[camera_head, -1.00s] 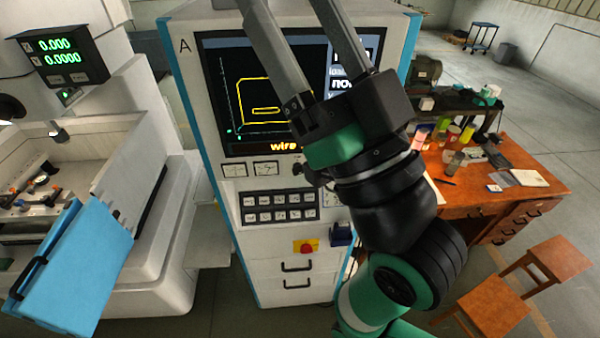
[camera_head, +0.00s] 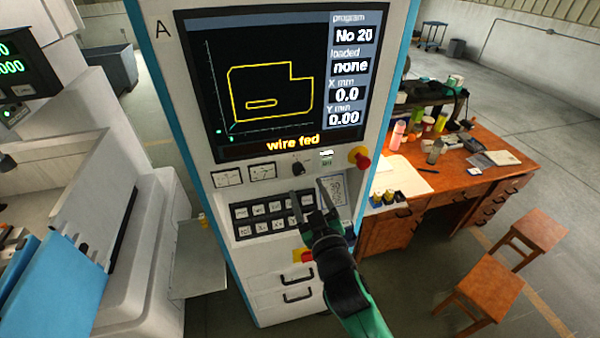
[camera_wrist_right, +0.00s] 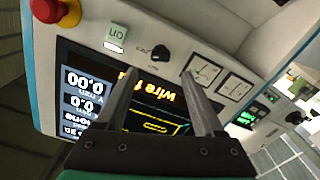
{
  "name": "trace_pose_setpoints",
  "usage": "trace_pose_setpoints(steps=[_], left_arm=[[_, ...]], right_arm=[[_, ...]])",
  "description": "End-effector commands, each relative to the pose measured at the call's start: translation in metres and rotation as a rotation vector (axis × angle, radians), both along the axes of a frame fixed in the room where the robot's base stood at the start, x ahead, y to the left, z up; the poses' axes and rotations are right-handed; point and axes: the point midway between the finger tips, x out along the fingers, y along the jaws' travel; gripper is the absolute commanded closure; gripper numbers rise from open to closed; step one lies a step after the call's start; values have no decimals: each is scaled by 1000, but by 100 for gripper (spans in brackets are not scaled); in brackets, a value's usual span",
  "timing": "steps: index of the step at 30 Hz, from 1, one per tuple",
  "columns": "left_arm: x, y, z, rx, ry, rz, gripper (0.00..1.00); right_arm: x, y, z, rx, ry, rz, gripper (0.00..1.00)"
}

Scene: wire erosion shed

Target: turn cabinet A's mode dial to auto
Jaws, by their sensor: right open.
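Cabinet A (camera_head: 235,178) stands upright in front of me, marked with the letter A at its top left. Its mode dial (camera_head: 298,169) is a small black knob below the screen, right of two meters. In the right wrist view the dial (camera_wrist_right: 160,53) appears beyond the fingertips, roughly between them, with a gap; its small markings are unreadable. My right gripper (camera_head: 309,188) is open and empty, just below the dial in the head view. Its two spread fingers (camera_wrist_right: 159,76) also show in the wrist view. My left gripper is out of view.
A red emergency knob (camera_head: 359,157) sticks out right of the dial, beside a lit "on" indicator (camera_head: 326,155). The screen (camera_head: 270,85) reads "wire fed". A button panel (camera_head: 266,216) lies below the dial. A wooden desk (camera_head: 465,165) stands to the right.

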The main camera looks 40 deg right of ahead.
Motion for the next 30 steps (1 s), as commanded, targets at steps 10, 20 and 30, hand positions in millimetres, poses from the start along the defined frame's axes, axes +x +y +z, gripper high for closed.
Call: trace_pose_setpoints(steps=[10, 20, 30], left_arm=[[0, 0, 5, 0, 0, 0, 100], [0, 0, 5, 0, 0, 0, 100], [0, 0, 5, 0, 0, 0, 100]], right_arm=[[57, -31, 1, 2, -1, 0, 30], [63, -34, 0, 1, -2, 2, 30], [63, -34, 1, 1, -2, 2, 86]])
